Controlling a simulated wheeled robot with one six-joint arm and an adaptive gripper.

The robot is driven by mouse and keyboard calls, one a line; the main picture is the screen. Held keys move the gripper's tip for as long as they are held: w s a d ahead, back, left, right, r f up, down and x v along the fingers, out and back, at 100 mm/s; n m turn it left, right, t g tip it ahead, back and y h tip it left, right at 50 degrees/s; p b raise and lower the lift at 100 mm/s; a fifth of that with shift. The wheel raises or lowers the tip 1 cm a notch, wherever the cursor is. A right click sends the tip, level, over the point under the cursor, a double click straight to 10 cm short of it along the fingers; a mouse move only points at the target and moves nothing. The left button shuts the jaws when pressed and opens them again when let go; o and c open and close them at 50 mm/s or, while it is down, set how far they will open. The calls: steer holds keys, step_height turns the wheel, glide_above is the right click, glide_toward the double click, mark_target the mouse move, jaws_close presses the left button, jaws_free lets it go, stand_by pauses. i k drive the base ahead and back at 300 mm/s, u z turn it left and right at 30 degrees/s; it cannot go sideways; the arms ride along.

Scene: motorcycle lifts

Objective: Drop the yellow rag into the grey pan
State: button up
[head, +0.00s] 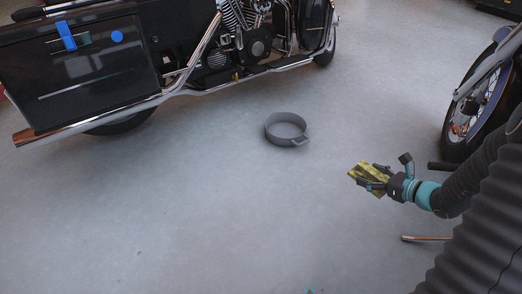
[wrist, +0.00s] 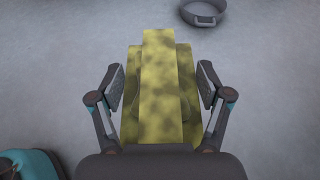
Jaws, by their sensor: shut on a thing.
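The yellow rag (head: 366,178) is folded, with dark blotches, and is held in my gripper (head: 372,176) at the right of the head view. In the wrist view the rag (wrist: 160,95) lies between the two fingers of my gripper (wrist: 160,88), which are shut on it. The grey pan (head: 270,134) is round and shallow with a side handle, and stands on the floor left of and beyond my gripper in the head view. The pan (wrist: 205,19) also shows at the top right of the wrist view, partly cut off. The rag is apart from the pan.
A dark motorcycle (head: 85,70) with a chrome pipe stands at the upper left. Another motorcycle's wheel (head: 478,110) is at the right, near my arm. A copper-coloured bar (head: 425,238) is below my arm. The grey floor (head: 200,200) between is clear.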

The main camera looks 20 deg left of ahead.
mark_target(288, 134)
steer(key=k, duration=0.6)
steer(key=u, duration=0.85)
steer(key=i, duration=0.7)
steer(key=u, duration=0.8)
steer(key=i, duration=0.95)
steer(key=z, duration=0.95)
steer(key=i, duration=0.75)
steer(key=z, duration=0.8)
